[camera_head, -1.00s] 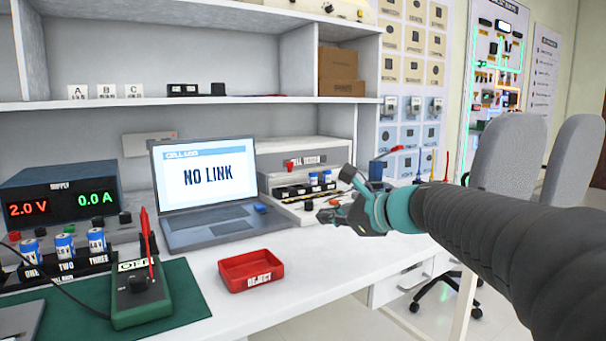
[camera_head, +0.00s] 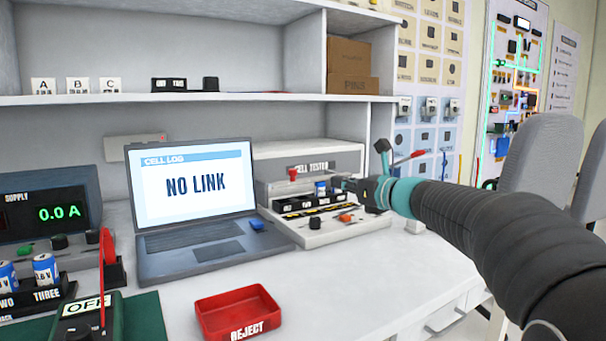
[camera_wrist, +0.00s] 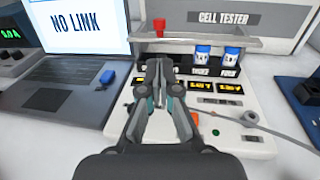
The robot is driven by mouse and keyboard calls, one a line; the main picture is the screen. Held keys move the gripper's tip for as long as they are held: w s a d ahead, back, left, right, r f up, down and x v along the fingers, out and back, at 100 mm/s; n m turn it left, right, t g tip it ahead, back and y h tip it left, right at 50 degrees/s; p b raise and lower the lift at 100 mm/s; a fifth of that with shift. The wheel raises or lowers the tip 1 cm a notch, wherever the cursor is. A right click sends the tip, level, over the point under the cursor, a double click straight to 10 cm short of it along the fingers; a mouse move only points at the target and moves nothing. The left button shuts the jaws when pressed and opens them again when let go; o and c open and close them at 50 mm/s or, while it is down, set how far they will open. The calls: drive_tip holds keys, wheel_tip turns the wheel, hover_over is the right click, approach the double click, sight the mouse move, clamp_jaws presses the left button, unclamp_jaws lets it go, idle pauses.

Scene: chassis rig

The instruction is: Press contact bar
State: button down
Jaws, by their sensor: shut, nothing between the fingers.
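The cell tester (camera_head: 318,231) is a pale unit at the back of the bench, right of the laptop. Its contact bar (camera_wrist: 225,43) is a grey bar across the front of the cell bays, with a red knob (camera_wrist: 158,26) at its left end; the knob also shows in the head view (camera_head: 292,174). Blue-and-white cells (camera_wrist: 202,54) stand in the bays marked THREE and FOUR. My gripper (camera_wrist: 161,62) is shut and empty over the tester, its tips just in front of the bar and right of the knob. It hides the left bays. I cannot tell whether it touches the bar.
A laptop (camera_head: 190,190) reading NO LINK stands left of the tester, with a blue piece (camera_head: 256,225) on it. A red REJECT tray (camera_head: 240,312) lies in front. The supply (camera_head: 50,210) and meter (camera_head: 88,320) are at left. White bench between tray and tester is clear.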

sight(296, 173)
drive_tip(key=shift+a, duration=0.1)
drive_tip(key=p+x, duration=0.1)
drive_tip(key=x, duration=1.3)
